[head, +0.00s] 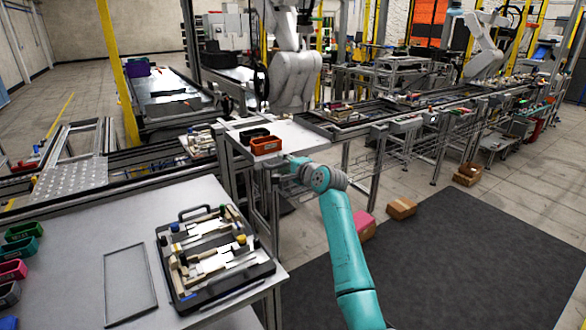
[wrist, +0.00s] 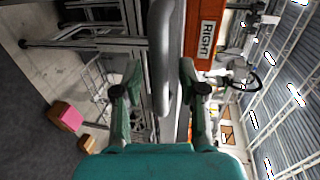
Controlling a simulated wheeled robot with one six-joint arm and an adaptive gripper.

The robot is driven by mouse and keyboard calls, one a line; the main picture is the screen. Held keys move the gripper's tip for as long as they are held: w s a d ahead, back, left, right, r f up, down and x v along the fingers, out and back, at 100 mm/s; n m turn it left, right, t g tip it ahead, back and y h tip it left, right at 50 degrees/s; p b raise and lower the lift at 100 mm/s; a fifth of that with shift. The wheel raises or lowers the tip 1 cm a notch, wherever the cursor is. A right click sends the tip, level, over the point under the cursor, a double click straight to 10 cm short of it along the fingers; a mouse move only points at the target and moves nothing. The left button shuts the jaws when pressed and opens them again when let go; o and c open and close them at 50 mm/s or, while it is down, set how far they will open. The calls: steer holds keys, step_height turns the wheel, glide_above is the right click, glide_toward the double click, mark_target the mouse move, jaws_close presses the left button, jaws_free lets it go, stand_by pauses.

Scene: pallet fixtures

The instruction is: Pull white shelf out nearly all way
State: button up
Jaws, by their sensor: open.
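The white shelf (head: 300,137) is a flat pale panel on a metal frame, carrying a dark bin and an orange-red bin near its left end. My gripper (head: 287,166) is at the shelf's near left edge in the head view, at the end of my teal arm. In the wrist view, my gripper (wrist: 160,80) is open, its two dark green fingers on either side of a rounded grey handle bar (wrist: 164,45). Gaps show between the bar and both fingers. The shelf's surface is hard to make out in the wrist view.
The orange-red bin (head: 266,145), labelled RIGHT in the wrist view (wrist: 205,38), stands close to the handle, beside a dark bin (head: 254,135). A table with a tool case (head: 250,271) stands at front left. Boxes (head: 402,207) lie on the floor; the dark mat (head: 460,260) is mostly clear.

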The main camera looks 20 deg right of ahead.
steer(key=v, duration=1.1)
steer(key=shift+s, duration=0.35)
steer(key=shift+d, duration=0.1)
steer(key=s+a+f+n+h, duration=0.1)
steer(key=s+f+h, duration=0.1)
steer(key=s+f, duration=0.95)
steer(key=s+a+f+n+h, duration=0.1)
steer(key=s+f+n, duration=0.1)
steer(key=s+f, duration=1)
steer(key=s+f+n+h, duration=0.1)
steer(key=s+f+n, duration=0.1)
steer(key=s+f, duration=0.6)
steer(key=s+a+n+h, duration=0.1)
steer(key=s+n, duration=0.3)
steer(key=s, duration=1.8)
steer(key=s+r+n, duration=0.2)
steer(key=s+r, duration=0.2)
steer(key=s, duration=0.3)
steer(key=s+a+r+n, duration=0.1)
steer(key=s+r+n, duration=0.2)
steer(key=s+r, duration=0.2)
steer(key=v, duration=0.3)
steer(key=shift+s+f, duration=0.25)
steer(key=shift+s, duration=0.05)
